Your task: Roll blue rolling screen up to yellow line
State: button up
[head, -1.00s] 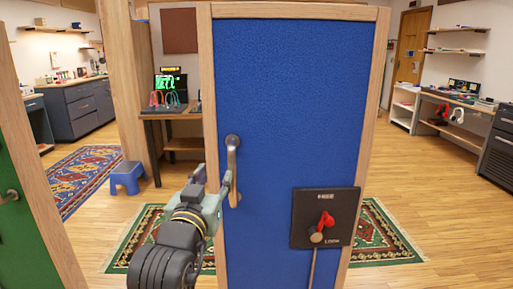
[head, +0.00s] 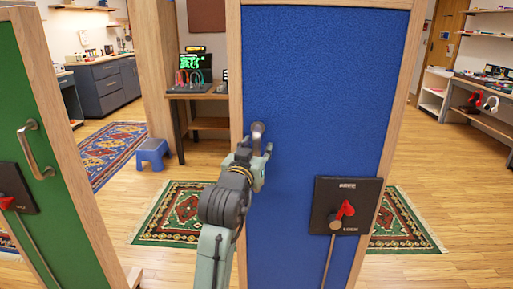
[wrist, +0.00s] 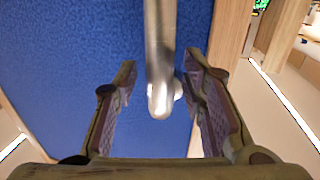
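The blue rolling screen (head: 320,90) stands upright in front of me in a pale wooden frame. It also fills much of the wrist view (wrist: 70,60). Its metal handle (head: 258,131) is on its left side, partly hidden by my gripper (head: 263,152) in the head view. In the wrist view the handle (wrist: 160,60) stands between my two open fingers, with gaps on both sides. I cannot make out a yellow line in either view.
A black panel with a red lever (head: 345,209) is on the screen's lower right. A green screen (head: 25,100) stands close at left. A blue stool (head: 152,152), a desk (head: 205,97) and a patterned rug (head: 170,212) lie beyond. Wooden floor is open at right.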

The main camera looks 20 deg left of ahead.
jog(key=shift+c, duration=0.2)
grip_shut()
dwell(0.6)
